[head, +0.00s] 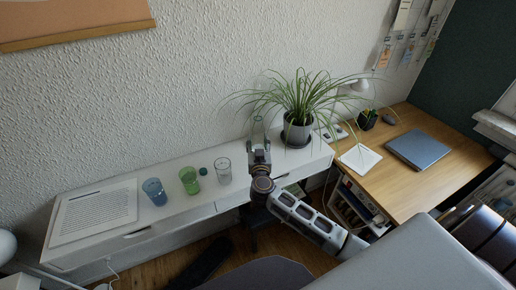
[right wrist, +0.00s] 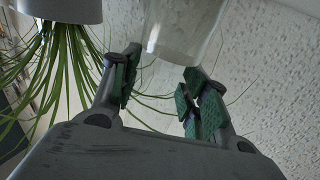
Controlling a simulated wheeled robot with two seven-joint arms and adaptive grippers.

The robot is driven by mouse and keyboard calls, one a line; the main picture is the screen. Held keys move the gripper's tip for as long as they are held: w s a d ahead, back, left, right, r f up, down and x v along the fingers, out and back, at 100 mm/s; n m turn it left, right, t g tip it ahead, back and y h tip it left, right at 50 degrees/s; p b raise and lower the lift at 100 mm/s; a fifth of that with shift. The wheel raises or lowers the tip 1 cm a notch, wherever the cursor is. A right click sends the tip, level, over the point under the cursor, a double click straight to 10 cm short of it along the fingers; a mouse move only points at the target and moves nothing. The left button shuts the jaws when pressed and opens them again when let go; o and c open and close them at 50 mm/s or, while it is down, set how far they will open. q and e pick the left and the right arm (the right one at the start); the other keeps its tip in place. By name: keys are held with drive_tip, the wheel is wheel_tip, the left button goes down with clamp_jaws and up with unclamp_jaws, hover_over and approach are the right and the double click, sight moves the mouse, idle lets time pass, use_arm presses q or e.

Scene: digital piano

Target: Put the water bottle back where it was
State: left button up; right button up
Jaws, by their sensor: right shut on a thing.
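The water bottle (head: 257,127) is clear with a faint green tint and stands roughly upright at the back of the white shelf, just left of the potted plant. My right gripper (head: 259,150) is in front of it and shut on it, hiding its lower part. My left gripper is not in view.
The white shelf (head: 135,228) also holds a blue glass (head: 154,191), a green glass (head: 189,180), a clear glass (head: 224,170) and a small teal round item (head: 203,171). The potted plant (head: 297,131) is close on the right; its leaves overhang. A wooden desk (head: 400,187) carries a laptop (head: 418,149).

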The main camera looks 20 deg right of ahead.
drive_tip(key=shift+f, duration=1.3)
drive_tip(key=shift+f, duration=0.1)
drive_tip(key=o, duration=1.3)
drive_tip(key=v, duration=1.2)
